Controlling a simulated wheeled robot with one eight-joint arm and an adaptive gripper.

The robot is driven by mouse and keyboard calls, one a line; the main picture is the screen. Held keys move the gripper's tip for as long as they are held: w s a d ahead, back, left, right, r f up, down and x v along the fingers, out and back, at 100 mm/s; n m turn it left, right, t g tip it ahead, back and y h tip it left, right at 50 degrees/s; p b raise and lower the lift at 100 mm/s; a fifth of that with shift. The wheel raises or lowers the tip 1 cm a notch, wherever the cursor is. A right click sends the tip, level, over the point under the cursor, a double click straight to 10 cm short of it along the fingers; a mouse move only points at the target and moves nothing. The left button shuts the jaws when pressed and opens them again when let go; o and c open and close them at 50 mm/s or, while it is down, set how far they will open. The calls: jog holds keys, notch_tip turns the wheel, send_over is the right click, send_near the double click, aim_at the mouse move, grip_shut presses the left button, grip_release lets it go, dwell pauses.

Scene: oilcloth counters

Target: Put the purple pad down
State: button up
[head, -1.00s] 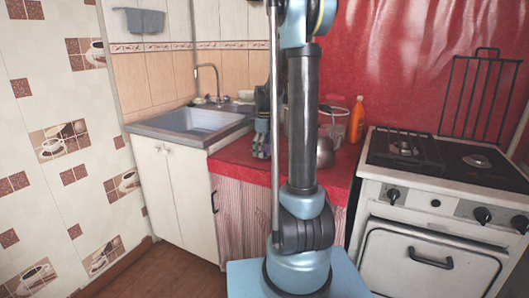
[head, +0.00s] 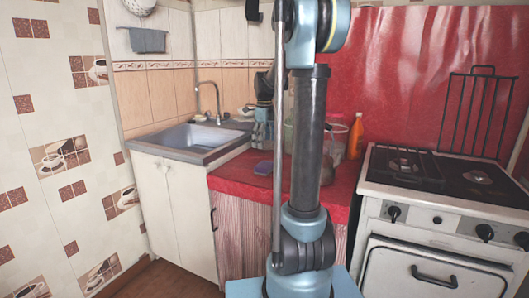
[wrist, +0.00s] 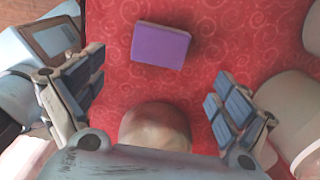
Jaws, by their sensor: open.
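The purple pad (wrist: 160,45) lies flat on the red oilcloth counter (wrist: 205,85), with clear cloth around it in the wrist view. In the head view the gripper (head: 262,135) is above and apart from the pad, partly behind my own arm.
A rounded metal-looking object (wrist: 155,127) is close under the gripper. The sink (head: 195,138) lies left, the stove (head: 440,185) right. An orange bottle (head: 355,137) and a pale container (head: 332,138) stand at the back of the counter.

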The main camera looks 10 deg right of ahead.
jog(key=s+f+n+t, duration=0.1)
jog(key=s+f+n, duration=0.2)
jog(key=s+n, duration=1.35)
jog(key=s+f+n, duration=0.4)
jog(key=s+f, duration=0.2)
jog(key=s, duration=0.3)
jog(key=s+f+n+t, duration=0.1)
jog(key=s+f+n, duration=0.4)
jog(key=s, duration=0.4)
jog(key=shift+s+f, duration=0.15)
jog(key=shift+f, duration=0.6)
jog(key=shift+d, duration=0.1)
jog(key=shift+w+f, duration=0.2)
jog(key=shift+w, duration=0.25)
